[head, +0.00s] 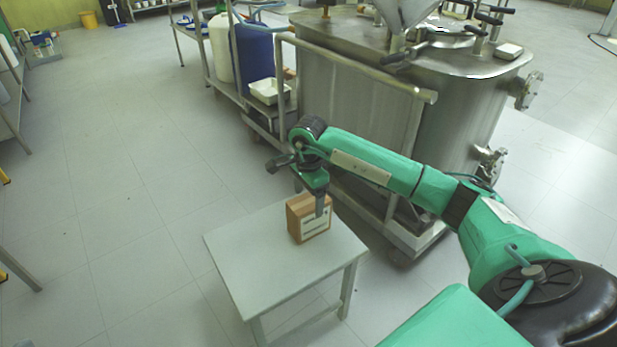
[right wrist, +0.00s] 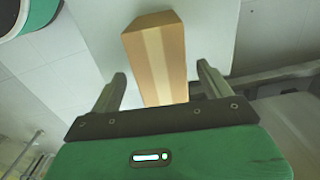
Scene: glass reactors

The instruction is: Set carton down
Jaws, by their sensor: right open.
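The carton (head: 309,219) is a small brown box with a white label, standing upright on the light grey table (head: 250,262) near its far edge. My right gripper (head: 318,203) is at the carton, reaching down from above. In the right wrist view the carton (right wrist: 156,58) lies between the two fingers of the open gripper (right wrist: 163,88), with a gap on each side. The carton's underside is hidden in both views. My left gripper is in neither view.
A large steel reactor vessel (head: 345,85) on a frame stands just behind the table. A cart with a white tray (head: 268,91) and a blue drum (head: 254,52) is behind to the left. The table's left and front parts are bare, and open floor lies to the left.

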